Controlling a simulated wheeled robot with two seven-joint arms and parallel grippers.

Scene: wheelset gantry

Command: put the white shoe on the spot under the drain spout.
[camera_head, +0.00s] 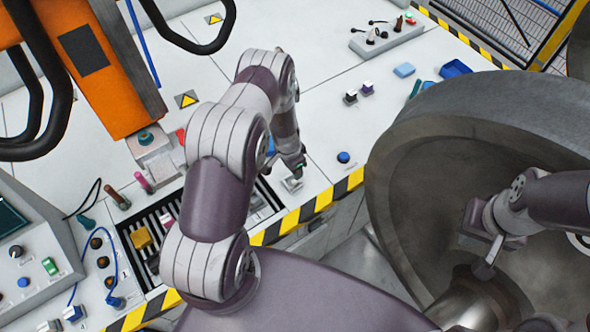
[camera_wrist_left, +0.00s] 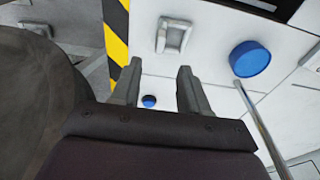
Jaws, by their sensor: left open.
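I cannot tell for sure which thing is the white shoe. A pale squarish piece with a recessed middle (camera_head: 292,184) lies on the white bench near the striped edge; it also shows in the left wrist view (camera_wrist_left: 173,37). My left gripper (camera_head: 299,170) is just above and beside it in the head view. In the left wrist view my left gripper (camera_wrist_left: 157,85) is open, with nothing between its fingers. I cannot make out the drain spout or its spot. My right gripper (camera_head: 484,264) is in front of the grey wheel; its fingers are unclear.
A blue round button (camera_head: 344,157) sits right of my left gripper. A larger blue knob (camera_wrist_left: 250,58) and a thin metal rod (camera_wrist_left: 262,128) are close by. The large wheel (camera_head: 415,190) stands at the right. An orange machine (camera_head: 100,75) stands at the left.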

